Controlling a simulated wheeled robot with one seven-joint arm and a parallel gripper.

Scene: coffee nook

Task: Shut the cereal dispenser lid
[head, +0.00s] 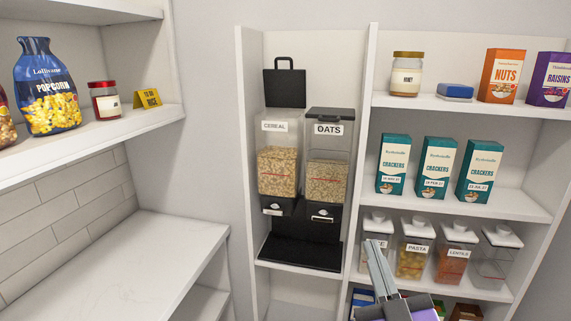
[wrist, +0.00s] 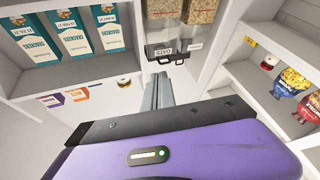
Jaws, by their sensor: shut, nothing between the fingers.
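The cereal dispenser (head: 278,168) is a clear bin labelled CEREAL, part full, on the left of a black stand. Its black lid (head: 284,88) is open and stands upright above the bin, with a loop handle on top. The oats dispenser (head: 327,165) stands right beside it with its dark lid (head: 330,114) closed. My gripper (head: 376,247) is shut and empty, low and to the right of the dispensers, in front of the lower jars. In the wrist view, its fingers (wrist: 158,90) point toward the dispensers, seen upside down at the top.
Several cracker boxes (head: 436,167) stand on the shelf to the right, above lidded jars such as the pasta jar (head: 412,258). A white upright divider (head: 362,140) separates them from the dispenser bay. At left, a popcorn bag (head: 48,88) stands above a bare counter (head: 110,265).

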